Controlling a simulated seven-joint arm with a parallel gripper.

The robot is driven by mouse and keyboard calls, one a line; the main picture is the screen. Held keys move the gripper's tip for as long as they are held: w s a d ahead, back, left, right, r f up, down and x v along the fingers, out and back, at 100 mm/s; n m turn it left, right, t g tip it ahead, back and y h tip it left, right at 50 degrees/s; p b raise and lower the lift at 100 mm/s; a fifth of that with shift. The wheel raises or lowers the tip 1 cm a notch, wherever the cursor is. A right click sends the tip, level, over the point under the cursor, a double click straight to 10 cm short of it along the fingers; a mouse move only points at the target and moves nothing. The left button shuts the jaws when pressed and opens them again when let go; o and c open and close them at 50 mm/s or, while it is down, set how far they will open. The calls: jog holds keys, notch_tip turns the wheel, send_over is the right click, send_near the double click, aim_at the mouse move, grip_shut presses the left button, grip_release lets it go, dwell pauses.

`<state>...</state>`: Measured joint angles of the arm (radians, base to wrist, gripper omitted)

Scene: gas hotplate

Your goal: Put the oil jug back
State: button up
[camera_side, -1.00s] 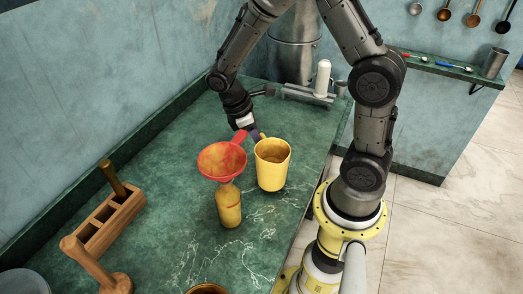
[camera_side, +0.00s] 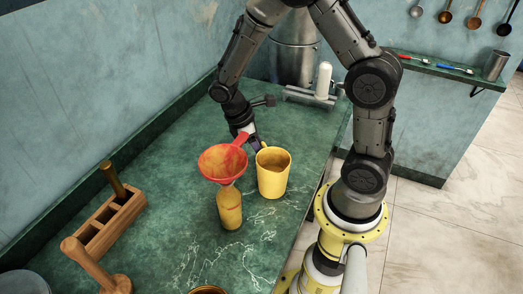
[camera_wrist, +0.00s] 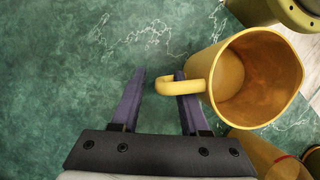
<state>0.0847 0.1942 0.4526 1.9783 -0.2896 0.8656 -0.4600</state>
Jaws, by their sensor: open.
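The yellow oil jug (camera_side: 273,177) stands upright on the green counter, right of the red funnel. In the wrist view the jug (camera_wrist: 228,80) is seen from above, its open mouth and brownish inside showing. Its handle (camera_wrist: 165,87) points left. My gripper (camera_side: 257,144) is at the handle on the jug's far side. In the wrist view my gripper (camera_wrist: 160,80) is open, the handle's outer end lies between the fingers, and the right finger passes beneath the handle. I cannot tell whether that finger touches the jug.
The red funnel (camera_side: 222,161) sits on a yellow bottle (camera_side: 229,209) close left of the jug. A wooden rack (camera_side: 110,219) stands further left. A metal pot (camera_side: 295,58) and a white cylinder on a stand (camera_side: 323,79) are at the back.

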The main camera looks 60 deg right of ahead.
jog(key=shift+r, duration=0.1)
jog(key=v, duration=1.1)
jog(key=s+a+r+m+t+y, duration=0.1)
jog(key=s+a+r+m+t, duration=0.1)
jog(key=s+r+m+t, duration=0.1)
jog(key=s+a+r+m+t+y, duration=0.1)
jog(key=s+a+r+m+t, duration=0.2)
jog(key=s+r+t, duration=0.3)
jog(key=s+m, duration=0.1)
jog(key=s, duration=0.3)
jog(key=shift+s+r, duration=0.3)
jog(key=shift+r, duration=0.1)
